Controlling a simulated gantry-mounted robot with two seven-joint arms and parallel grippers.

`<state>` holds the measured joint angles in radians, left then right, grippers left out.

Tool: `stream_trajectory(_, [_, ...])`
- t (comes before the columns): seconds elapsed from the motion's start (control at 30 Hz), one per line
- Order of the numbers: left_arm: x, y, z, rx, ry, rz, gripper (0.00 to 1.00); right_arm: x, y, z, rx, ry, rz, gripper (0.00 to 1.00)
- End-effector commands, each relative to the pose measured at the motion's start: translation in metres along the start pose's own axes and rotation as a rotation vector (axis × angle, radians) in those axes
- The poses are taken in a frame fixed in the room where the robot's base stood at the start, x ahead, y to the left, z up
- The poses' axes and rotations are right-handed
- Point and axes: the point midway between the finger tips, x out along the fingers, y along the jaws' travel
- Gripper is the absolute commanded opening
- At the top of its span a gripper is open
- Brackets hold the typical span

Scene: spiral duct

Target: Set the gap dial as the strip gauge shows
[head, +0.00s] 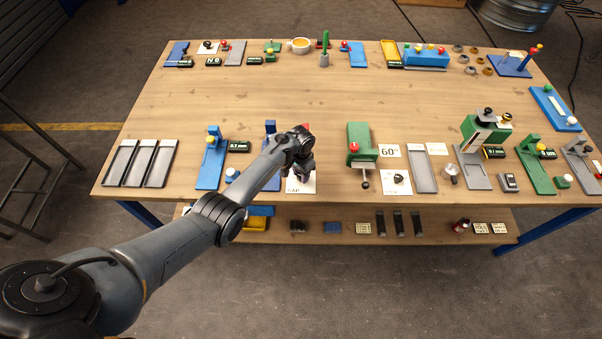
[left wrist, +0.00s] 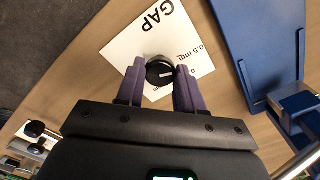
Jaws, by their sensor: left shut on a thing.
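The gap dial is a round black knob (left wrist: 159,71) on a white card (left wrist: 125,48) printed "GAP", with "0.5 mm" and other small marks. My left gripper (left wrist: 159,77) has its purple fingers on both sides of the knob and is shut on it. The knob's white pointer line faces right in the left wrist view; the mark it meets is unclear. In the head view the left gripper (head: 301,172) hides the knob above the card (head: 301,188). A blue device (head: 212,160) with a small display (head: 238,146) stands left; I cannot tell whether it is the strip gauge. My right gripper is out of view.
A blue stand (head: 270,180) is close left of the card. A green machine (head: 361,145) with a lever stands right. Grey trays (head: 122,165) lie at the table's left. The middle of the wooden table (head: 270,95) is clear.

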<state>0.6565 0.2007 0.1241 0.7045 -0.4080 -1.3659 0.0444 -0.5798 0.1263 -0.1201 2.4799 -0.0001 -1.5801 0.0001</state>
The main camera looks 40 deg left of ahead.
Motion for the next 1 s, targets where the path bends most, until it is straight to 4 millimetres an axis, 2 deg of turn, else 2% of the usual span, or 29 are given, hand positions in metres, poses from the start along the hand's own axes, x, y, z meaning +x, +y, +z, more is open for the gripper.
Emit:
stream_trajectory(0.27, [-0.0012,-0.0006,0.0,0.133,-0.001,-0.001,0.06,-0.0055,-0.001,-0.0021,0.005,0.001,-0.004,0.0])
stream_trajectory(1.0, [0.0005,-0.0005,-0.0001,0.729,0.0,0.0,0.06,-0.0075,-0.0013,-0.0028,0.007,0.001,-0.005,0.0])
